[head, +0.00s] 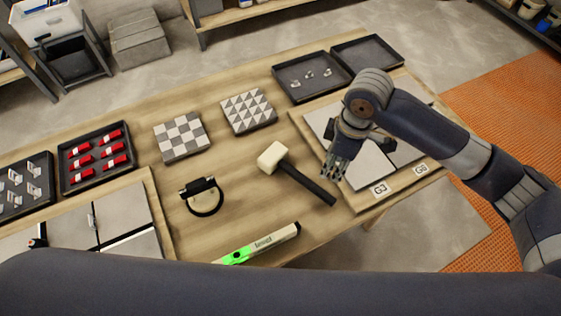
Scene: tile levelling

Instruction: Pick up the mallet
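The mallet lies on the wooden table, with a cream-white head (272,156) and a dark handle (310,185) that runs down to the right. My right gripper (336,172) points downward over the tile board's left side, just above and right of the handle in the picture. It looks apart from the mallet. Its fingers are dark and small, so their opening is unclear. My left gripper is out of view; a dark arm link of mine crosses the bottom of the picture.
A tile board (364,203) with pale tiles is at right. A green-ended level (262,243) and a black-handled round tool (205,198) lie near the mallet. Two patterned tiles (182,137) (248,111), trays (310,90) (367,54) and a red-clip tray (75,184) stand farther back.

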